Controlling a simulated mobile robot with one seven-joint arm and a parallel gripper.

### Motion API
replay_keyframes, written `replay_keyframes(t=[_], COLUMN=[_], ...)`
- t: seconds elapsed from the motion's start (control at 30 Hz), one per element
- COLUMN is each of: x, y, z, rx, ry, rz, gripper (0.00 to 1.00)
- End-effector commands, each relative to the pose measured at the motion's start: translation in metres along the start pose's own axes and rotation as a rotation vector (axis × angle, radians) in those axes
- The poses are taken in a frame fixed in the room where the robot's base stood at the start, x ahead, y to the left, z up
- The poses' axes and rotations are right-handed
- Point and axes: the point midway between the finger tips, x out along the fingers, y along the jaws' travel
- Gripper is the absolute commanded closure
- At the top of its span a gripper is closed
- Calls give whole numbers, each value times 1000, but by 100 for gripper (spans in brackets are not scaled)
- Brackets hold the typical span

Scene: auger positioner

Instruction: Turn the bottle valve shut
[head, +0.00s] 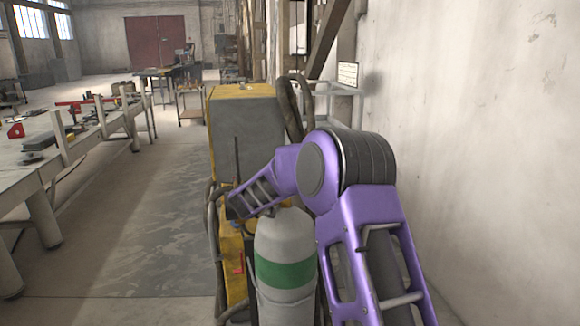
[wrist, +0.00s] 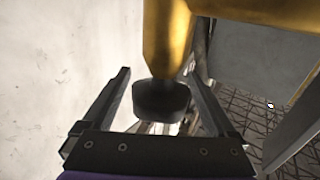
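The gas bottle (head: 285,245) is pale grey with a green band and stands upright at the lower middle of the head view. Its top and valve are hidden there behind my purple arm. In the wrist view, the brass valve body (wrist: 168,32) comes down from the top, with a dark round knob (wrist: 160,100) at its end. My gripper (wrist: 158,73) is open, with one finger on each side of the knob. The fingers cannot be made out in the head view.
A grey and yellow machine (head: 247,135) with dark hoses stands just behind the bottle. A pale wall (head: 480,130) is close on the right. A long workbench (head: 60,165) with tools is at the left. The floor (head: 135,230) between bench and machine is clear.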

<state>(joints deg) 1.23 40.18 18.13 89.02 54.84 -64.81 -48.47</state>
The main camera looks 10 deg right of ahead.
Motion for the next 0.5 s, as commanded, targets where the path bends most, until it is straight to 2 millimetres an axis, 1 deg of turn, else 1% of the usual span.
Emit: replay_keyframes(t=[0.3,0.37,0.43,0.5], x=[-2,-7,-15,-28], y=[0,-1,-1,-1], z=[0,0,-1,-1], rx=[0,0,-1,-2], ry=[0,0,0,1], rz=[-1,-2,-3,-4], gripper=[7,7,7,7])
